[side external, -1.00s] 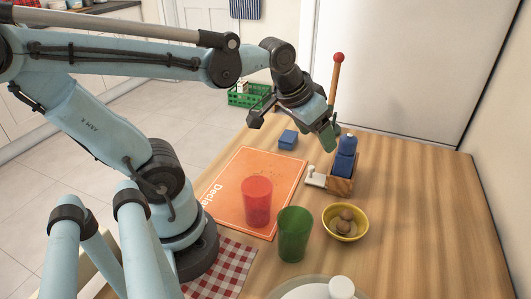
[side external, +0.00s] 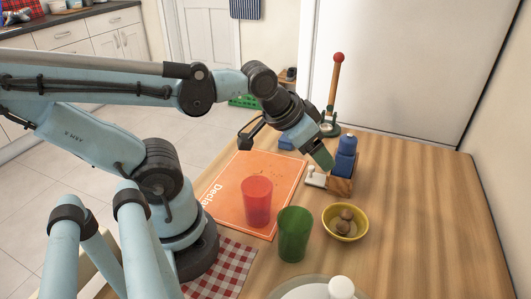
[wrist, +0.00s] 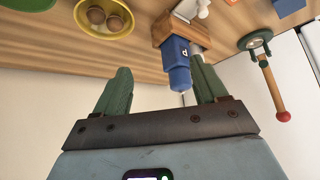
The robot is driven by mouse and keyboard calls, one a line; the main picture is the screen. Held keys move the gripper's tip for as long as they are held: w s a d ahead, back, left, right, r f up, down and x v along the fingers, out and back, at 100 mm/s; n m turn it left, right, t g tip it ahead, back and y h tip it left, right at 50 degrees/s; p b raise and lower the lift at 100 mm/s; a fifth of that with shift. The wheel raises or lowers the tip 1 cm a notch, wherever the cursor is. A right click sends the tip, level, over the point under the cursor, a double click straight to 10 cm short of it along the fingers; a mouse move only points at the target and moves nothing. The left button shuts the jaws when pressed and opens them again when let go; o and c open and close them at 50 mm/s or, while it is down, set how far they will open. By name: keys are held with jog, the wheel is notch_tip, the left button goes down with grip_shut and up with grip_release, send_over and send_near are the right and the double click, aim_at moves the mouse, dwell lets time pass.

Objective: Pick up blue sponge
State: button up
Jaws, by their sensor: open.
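The blue sponge (side external: 285,141) is a small blue block lying on the wooden table just beyond the orange mat, in the side view. My gripper (side external: 322,158) is open, with green fingertips. It is above the table, to the right of the sponge and close to the wooden caddy. In the wrist view my gripper (wrist: 160,88) has its two fingers spread, with nothing visibly held between them.
The wooden caddy (side external: 341,187) holds a blue bottle-like item (side external: 346,155). A red-knobbed stand (side external: 336,85) is behind it. A yellow bowl (side external: 345,234), green cup (side external: 294,234) and red cup (side external: 257,201) stand nearer. The right side of the table is clear.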

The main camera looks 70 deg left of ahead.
jog(key=shift+o, duration=0.5)
jog(key=n+g, duration=0.7)
jog(key=n, duration=0.2)
send_over(288, 140)
jog(key=w+a, duration=0.1)
jog(key=a, duration=0.1)
jog(key=f, duration=0.2)
notch_tip(288, 140, down, 11)
jog(key=shift+w+r, duration=0.1)
jog(key=shift+w, duration=0.05)
jog(key=shift+c, duration=0.4)
